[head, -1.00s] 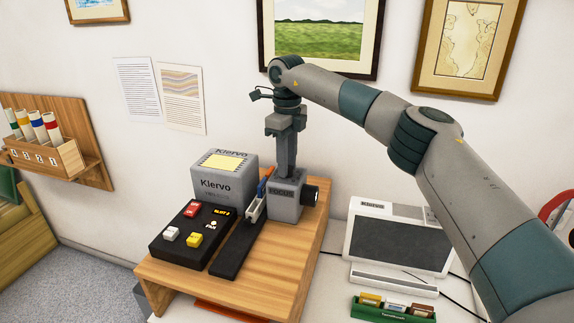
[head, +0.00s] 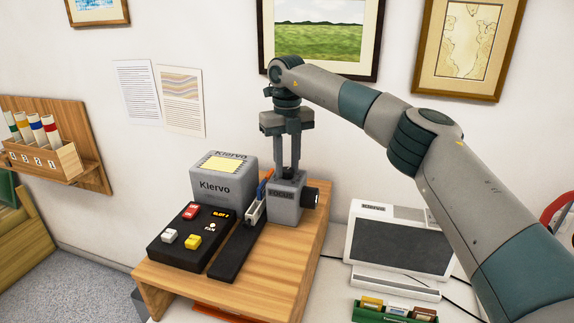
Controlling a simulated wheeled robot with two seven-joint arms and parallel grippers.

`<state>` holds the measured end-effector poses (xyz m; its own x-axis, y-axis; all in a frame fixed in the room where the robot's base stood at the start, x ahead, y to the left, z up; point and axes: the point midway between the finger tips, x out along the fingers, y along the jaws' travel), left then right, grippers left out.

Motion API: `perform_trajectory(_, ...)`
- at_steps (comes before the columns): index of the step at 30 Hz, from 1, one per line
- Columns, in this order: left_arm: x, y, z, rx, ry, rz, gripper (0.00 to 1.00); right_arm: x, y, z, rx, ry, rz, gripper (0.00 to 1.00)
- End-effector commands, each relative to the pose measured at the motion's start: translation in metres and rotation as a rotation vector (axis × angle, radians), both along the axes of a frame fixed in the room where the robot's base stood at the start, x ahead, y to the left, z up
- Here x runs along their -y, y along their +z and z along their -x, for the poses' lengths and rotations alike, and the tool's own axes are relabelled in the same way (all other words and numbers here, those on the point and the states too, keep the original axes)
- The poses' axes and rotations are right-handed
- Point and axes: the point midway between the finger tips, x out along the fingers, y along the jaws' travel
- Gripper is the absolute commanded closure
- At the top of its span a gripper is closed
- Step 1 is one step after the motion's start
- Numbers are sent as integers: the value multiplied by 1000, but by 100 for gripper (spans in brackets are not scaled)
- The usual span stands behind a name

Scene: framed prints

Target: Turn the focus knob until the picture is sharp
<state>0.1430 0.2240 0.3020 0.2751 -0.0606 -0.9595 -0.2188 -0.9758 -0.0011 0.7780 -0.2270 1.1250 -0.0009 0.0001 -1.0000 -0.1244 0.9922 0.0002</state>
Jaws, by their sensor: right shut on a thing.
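A grey box marked FOCUS (head: 285,208) stands on the wooden stand, with a short black cylinder (head: 310,197) on its right side. My right gripper (head: 288,173) points straight down onto the top of this box. Its two fingers show side by side with a narrow gap, their tips at the box top. They are shut on the focus knob there, which the fingers mostly hide. A white monitor marked Klervo (head: 400,245) stands to the right; its screen looks plain dark, and I see no projected picture. My left gripper is out of view.
The wooden stand (head: 300,262) also carries a grey Klervo box (head: 222,187), a black button panel (head: 190,240) and a black slide strip (head: 238,250). A green tray (head: 390,312) of small cartridges lies in front of the monitor. Framed prints hang behind my arm.

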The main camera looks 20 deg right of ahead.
Motion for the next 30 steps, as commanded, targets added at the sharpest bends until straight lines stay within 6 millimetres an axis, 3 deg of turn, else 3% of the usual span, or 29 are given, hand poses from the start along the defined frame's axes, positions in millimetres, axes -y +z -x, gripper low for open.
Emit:
perform_trajectory(9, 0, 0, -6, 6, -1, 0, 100, 0, 2, -1, 4, -2, 0, 96)
perform_trajectory(10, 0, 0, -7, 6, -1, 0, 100, 0, 2, -1, 4, -2, 0, 69)
perform_trajectory(12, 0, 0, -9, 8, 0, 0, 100, 0, 2, -1, 4, -1, 0, 55)
perform_trajectory(23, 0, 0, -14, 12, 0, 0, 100, 0, 2, 0, 2, 0, 0, 55)
perform_trajectory(30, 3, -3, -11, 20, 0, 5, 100, 0, 18, -1, 4, 1, 0, 55)
